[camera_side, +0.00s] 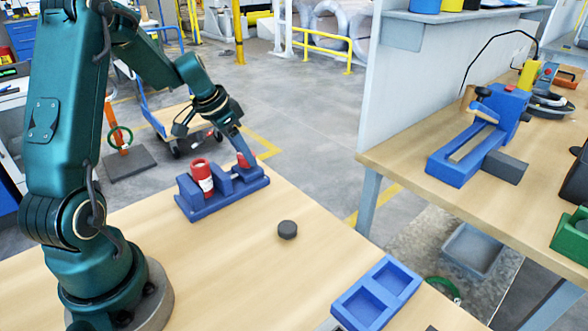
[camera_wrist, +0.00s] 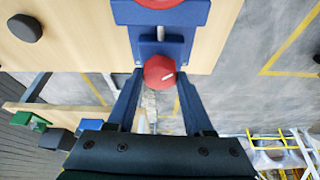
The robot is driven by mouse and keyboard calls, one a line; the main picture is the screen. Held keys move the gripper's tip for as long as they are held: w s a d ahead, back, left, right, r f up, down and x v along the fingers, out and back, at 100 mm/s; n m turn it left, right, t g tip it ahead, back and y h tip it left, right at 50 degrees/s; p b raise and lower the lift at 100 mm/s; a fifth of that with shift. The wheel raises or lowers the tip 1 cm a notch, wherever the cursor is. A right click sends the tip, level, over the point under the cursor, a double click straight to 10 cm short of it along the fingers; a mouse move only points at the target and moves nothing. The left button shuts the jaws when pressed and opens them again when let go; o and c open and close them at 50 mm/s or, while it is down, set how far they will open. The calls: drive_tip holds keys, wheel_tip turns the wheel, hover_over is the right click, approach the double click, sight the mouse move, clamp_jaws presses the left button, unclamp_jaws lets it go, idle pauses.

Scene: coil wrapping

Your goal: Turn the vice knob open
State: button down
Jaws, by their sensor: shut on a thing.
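The blue vice (camera_side: 205,203) stands near the far edge of the wooden table. A red cylinder with a white label (camera_side: 202,175) is upright in it, between its blue blocks. The red vice knob (camera_side: 244,160) is at the vice's right end. My gripper (camera_side: 241,153) reaches down to this knob from above. In the wrist view, the red knob (camera_wrist: 158,71) with a white mark lies between my two fingertips, and my gripper (camera_wrist: 160,74) is shut on it. The vice (camera_wrist: 160,45) is just beyond, with part of the red cylinder (camera_wrist: 155,3) at the top edge.
A dark round puck (camera_side: 287,230) lies on the open table right of the vice. A blue two-compartment tray (camera_side: 377,293) is at the front right. A second bench (camera_side: 430,165) with a blue device (camera_side: 465,150) stands to the right. Table around the puck is clear.

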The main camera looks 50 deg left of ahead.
drive_tip(key=n+y, duration=0.1)
drive_tip(key=n, duration=0.1)
drive_tip(key=n+y, duration=0.1)
drive_tip(key=n, duration=0.4)
drive_tip(key=shift+w+d+g+y, duration=0.1)
drive_tip(key=shift+d+g+y, duration=0.2)
drive_tip(key=shift+y, duration=0.1)
drive_tip(key=n+g+y, duration=0.1)
drive_tip(key=n, duration=0.2)
drive_tip(key=n+g, duration=0.1)
drive_tip(key=n, duration=0.3)
drive_tip(key=shift+w+y, duration=0.15)
drive_tip(key=shift+y, duration=0.25)
drive_tip(key=n+g, duration=0.1)
drive_tip(key=n, duration=0.2)
drive_tip(key=shift+w+n+g, duration=0.1)
drive_tip(key=shift+n+g, duration=0.2)
drive_tip(key=shift+n, duration=0.1)
drive_tip(key=n+g, duration=0.1)
drive_tip(key=n, duration=0.2)
drive_tip(key=shift+n, duration=0.3)
drive_tip(key=n+g, duration=0.1)
drive_tip(key=n, duration=0.2)
drive_tip(key=n+g+h, duration=0.1)
drive_tip(key=n, duration=0.2)
drive_tip(key=shift+w, duration=0.2)
drive_tip(key=shift+n+g, duration=0.3)
drive_tip(key=shift+n, duration=0.1)
drive_tip(key=shift+c, duration=1.5)
unclamp_jaws()
